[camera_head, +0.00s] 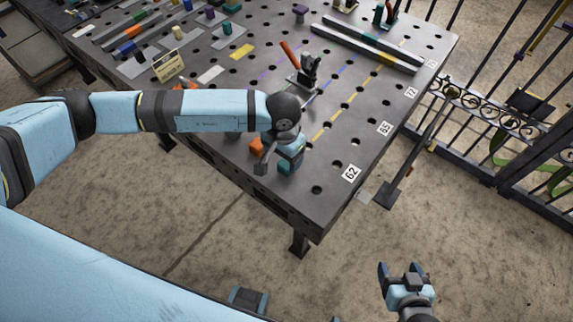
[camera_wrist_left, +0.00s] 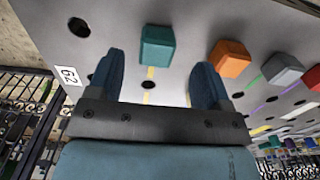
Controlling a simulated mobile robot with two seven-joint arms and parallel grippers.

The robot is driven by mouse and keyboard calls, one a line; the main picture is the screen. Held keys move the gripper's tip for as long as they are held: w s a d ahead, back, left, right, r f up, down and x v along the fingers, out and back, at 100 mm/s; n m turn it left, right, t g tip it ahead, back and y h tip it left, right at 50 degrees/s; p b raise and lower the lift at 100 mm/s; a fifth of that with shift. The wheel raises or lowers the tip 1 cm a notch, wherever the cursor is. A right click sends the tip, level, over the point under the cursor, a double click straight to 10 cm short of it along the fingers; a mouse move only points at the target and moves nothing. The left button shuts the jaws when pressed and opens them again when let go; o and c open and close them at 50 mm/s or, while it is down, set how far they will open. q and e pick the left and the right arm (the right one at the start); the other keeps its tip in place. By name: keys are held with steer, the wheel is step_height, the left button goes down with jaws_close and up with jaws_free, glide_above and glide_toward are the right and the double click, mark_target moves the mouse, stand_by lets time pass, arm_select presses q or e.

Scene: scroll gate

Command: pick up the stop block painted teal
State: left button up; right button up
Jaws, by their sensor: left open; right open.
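The teal stop block (camera_wrist_left: 157,46) stands on the dark perforated table in the left wrist view, beyond my left fingertips and roughly between their lines. In the head view the teal block (camera_head: 288,168) shows at the near end of the table, partly hidden by my left gripper (camera_head: 276,163). The left gripper (camera_wrist_left: 157,72) is open and empty, with clear table surface between its two blue fingers. My right gripper (camera_head: 403,268) is open and empty, over the floor at the lower right, away from the table.
An orange block (camera_wrist_left: 230,58) stands right of the teal one, with a grey block (camera_wrist_left: 282,69) further along. A toggle clamp with a red-orange handle (camera_head: 290,54) stands mid-table. A label reading 62 (camera_head: 351,173) lies near the corner. An ornate metal gate (camera_head: 480,103) stands right.

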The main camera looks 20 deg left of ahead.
mark_target(287, 163)
arm_select(q)
steer(key=shift+w+d+f+p, duration=0.15)
steer(key=shift+f+p, duration=0.1)
steer(key=shift+f, duration=0.65)
steer(key=shift+w+f+p, duration=0.1)
steer(key=shift+f+p, duration=0.2)
steer(key=shift+f, duration=0.6)
steer(key=shift+w+d+f+p, duration=0.15)
steer(key=shift+f+p, duration=0.1)
steer(key=shift+f, duration=0.65)
steer(key=c, duration=1.2)
steer(key=shift+r, duration=0.1)
